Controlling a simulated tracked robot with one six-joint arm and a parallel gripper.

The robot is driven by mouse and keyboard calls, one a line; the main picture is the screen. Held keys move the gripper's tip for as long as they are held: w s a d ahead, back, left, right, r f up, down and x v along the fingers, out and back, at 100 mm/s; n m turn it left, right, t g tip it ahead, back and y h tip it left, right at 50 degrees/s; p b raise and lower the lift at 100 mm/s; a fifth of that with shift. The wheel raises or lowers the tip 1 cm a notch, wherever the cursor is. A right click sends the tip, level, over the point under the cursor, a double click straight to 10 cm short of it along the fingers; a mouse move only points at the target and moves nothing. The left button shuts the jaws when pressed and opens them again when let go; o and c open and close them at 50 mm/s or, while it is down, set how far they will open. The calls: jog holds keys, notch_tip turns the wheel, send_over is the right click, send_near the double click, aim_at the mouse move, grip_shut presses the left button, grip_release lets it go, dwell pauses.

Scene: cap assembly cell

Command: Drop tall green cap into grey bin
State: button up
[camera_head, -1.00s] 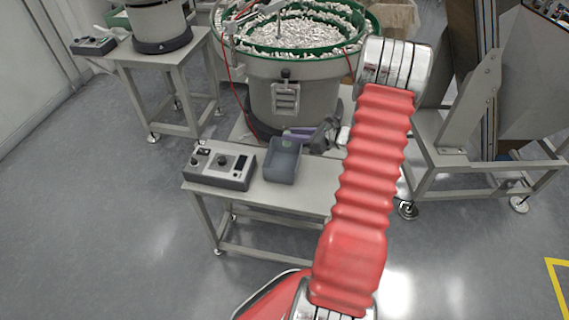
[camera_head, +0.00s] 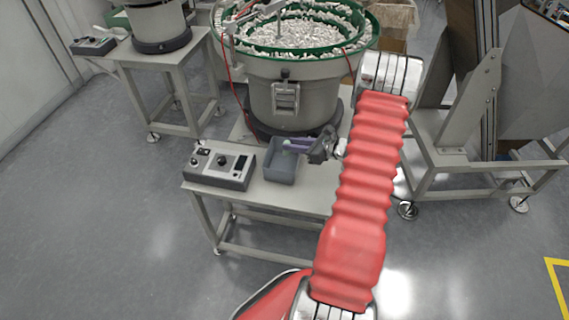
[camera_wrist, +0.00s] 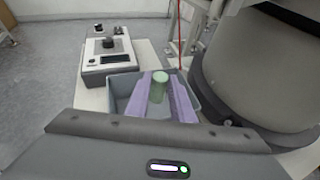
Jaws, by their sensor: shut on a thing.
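The tall green cap (camera_wrist: 159,87) is held between the two purple fingers of my gripper (camera_wrist: 160,92) in the wrist view. The cap appears as a pale green spot (camera_head: 287,145) at the fingertips in the head view. My gripper (camera_head: 291,146) is shut on it. The grey bin (camera_head: 281,167) stands on the small table. The fingers and cap are over the bin's opening, near its back side in the head view. In the wrist view the bin (camera_wrist: 122,88) lies behind and below the fingers, which hide part of its inside.
A control box (camera_head: 220,167) with knobs stands left of the bin on the table (camera_head: 300,197). A large bowl feeder (camera_head: 300,100) full of white parts rises close behind the bin. The table front is clear.

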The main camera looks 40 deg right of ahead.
jog(key=shift+f, duration=0.55)
jog(key=o, duration=0.8)
jog(key=shift+o, duration=0.2)
jog(key=v, duration=1.3)
jog(key=shift+s, duration=0.4)
jog(key=shift+d, duration=0.1)
